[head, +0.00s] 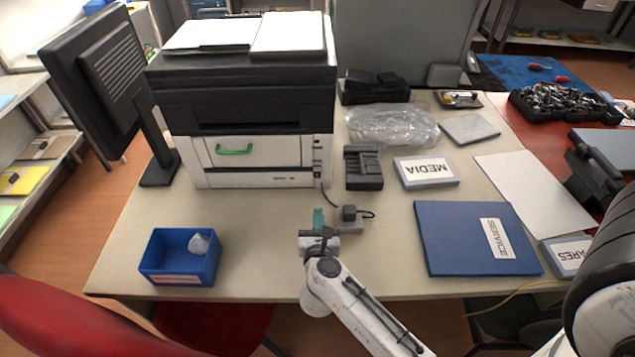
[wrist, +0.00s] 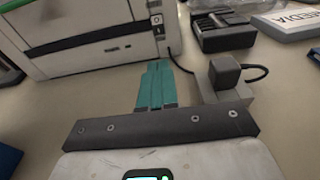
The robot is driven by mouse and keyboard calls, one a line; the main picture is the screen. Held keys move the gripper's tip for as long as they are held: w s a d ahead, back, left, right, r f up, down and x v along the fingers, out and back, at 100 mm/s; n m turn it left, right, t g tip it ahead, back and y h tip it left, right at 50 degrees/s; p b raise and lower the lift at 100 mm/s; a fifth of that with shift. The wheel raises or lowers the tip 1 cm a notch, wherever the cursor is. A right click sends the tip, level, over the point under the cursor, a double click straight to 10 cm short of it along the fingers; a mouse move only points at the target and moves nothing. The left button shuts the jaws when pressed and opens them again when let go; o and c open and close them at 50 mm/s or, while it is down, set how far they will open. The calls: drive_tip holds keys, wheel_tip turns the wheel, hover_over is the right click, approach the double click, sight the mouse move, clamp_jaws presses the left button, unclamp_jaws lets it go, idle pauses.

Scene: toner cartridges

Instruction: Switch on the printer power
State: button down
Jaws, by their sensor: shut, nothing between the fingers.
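The printer (head: 250,125) stands on the back left of the table, black on top with a white front and a green handle (head: 234,151). A narrow strip of small controls (head: 317,158) runs down its front right edge. In the wrist view the strip (wrist: 157,22) shows small dark and light marks; I cannot tell the power switch's position. My gripper (head: 318,212) has teal fingers, shut and empty. It is in front of the printer's right corner, apart from it. In the wrist view the fingers (wrist: 157,66) point toward the printer's lower right front.
A grey block with a plug (head: 349,214) sits just right of my gripper, its cable (head: 328,197) running to the printer. A blue bin (head: 180,257) is front left. A black cartridge (head: 363,168), MEDIA box (head: 426,171) and blue SERVICE folder (head: 472,237) lie right.

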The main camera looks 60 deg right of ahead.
sight(317, 176)
drive_tip(key=p+x, duration=0.1)
drive_tip(key=x, duration=1.3)
drive_tip(key=shift+f, duration=0.15)
drive_tip(key=b, duration=0.3)
drive_tip(key=shift+w+d+f, duration=0.1)
drive_tip(key=shift+w+f, duration=0.05)
drive_tip(key=shift+f, duration=0.15)
drive_tip(key=shift+r, duration=0.35)
